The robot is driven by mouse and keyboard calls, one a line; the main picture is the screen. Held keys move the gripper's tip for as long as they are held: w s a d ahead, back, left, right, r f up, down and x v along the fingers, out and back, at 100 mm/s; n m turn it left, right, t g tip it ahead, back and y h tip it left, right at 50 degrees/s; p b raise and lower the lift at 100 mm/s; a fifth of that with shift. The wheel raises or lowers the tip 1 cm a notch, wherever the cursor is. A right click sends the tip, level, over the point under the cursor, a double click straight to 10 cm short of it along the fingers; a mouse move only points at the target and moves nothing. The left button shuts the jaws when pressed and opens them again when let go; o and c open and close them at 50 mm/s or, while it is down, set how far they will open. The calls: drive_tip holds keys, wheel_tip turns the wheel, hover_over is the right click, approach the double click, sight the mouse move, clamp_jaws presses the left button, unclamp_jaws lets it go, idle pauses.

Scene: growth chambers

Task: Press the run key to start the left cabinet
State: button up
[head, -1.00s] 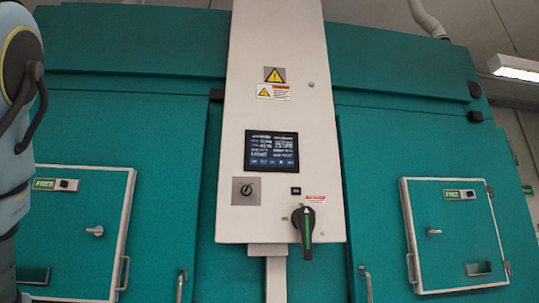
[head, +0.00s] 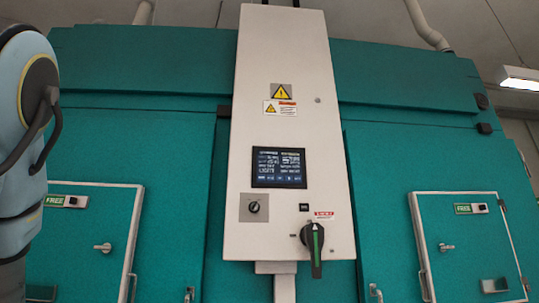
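A pale control panel (head: 290,130) stands between two teal cabinet fronts in the head view. Its dark touch screen (head: 279,167) is lit with small text and a row of icons along the bottom. The text is too small to read, so I cannot tell which icon is the run key. Below the screen are a key switch (head: 254,208), a small black element (head: 304,208) and a large black rotary handle (head: 313,245) with a green stripe, pointing up. The left cabinet (head: 140,150) is shut. My gripper is out of view; only my arm shows at the left edge.
The left cabinet's small door (head: 85,240) and the right cabinet's small door (head: 470,245) are shut, each with a green FREE label. Yellow warning signs (head: 281,92) sit on the upper panel. A lamp (head: 518,78) hangs at the right.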

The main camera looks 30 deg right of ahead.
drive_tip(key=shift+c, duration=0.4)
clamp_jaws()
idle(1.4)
